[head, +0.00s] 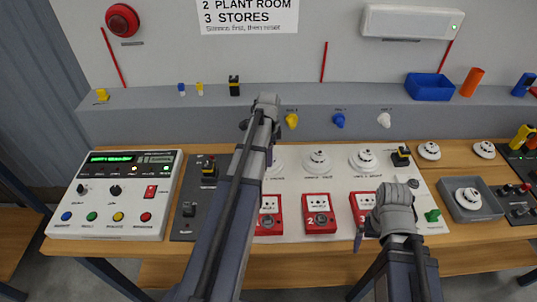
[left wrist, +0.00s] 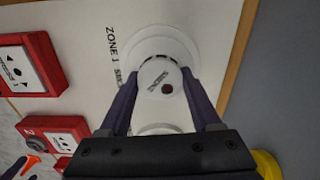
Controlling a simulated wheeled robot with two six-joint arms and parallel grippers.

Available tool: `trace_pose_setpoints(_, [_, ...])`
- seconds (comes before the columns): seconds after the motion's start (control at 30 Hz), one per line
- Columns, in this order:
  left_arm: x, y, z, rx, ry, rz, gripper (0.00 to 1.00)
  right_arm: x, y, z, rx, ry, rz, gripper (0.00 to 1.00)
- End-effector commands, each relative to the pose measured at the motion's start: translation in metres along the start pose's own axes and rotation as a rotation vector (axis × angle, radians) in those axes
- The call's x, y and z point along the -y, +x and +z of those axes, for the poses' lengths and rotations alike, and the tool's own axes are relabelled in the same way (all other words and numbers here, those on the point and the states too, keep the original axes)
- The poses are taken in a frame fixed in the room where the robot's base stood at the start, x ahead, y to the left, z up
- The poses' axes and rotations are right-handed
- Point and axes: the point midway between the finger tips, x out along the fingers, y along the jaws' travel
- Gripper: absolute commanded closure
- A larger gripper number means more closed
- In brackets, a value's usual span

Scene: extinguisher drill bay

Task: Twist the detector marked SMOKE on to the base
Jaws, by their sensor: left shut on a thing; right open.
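In the left wrist view, a white round detector (left wrist: 160,78) with small dark lettering, which appears to read SMOKE, and a dark red spot lies between the two fingers of my left gripper (left wrist: 161,82). The gripper is shut on it. A wider white base (left wrist: 168,38) at the ZONE 1 label lies behind the detector. The detector overlaps it; I cannot tell whether they are seated together. In the head view my left arm covers most of this spot, with only part of a white round unit (head: 276,163) showing. My right gripper (head: 361,238) is open and empty near the red call points.
White round units (head: 317,160) stand along the panel, above red call points (head: 319,222). A grey tray (head: 451,208) holding a white detector is at right. A control panel (head: 112,196) is at left. A shelf with coloured items and a blue bin (head: 430,87) runs behind.

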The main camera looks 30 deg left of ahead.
Motion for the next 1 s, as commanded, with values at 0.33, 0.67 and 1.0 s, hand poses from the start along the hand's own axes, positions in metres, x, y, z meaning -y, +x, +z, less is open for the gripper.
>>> trace_pose_setpoints(0.33, [0.0000,0.0000,0.0000,0.000,-0.002,0.000,0.29,0.0000,0.0000,0.0000,0.000,0.000,0.000,0.00])
trace_pose_setpoints(0.67, [0.0000,0.0000,0.0000,0.000,-0.003,0.000,0.01,0.0000,0.0000,0.0000,0.000,0.000,0.000,0.00])
trace_pose_setpoints(1.0, [0.0000,-0.0003,0.0000,0.000,-0.003,0.000,0.00,0.0000,-0.0002,0.0000,0.000,0.000,0.000,0.00])
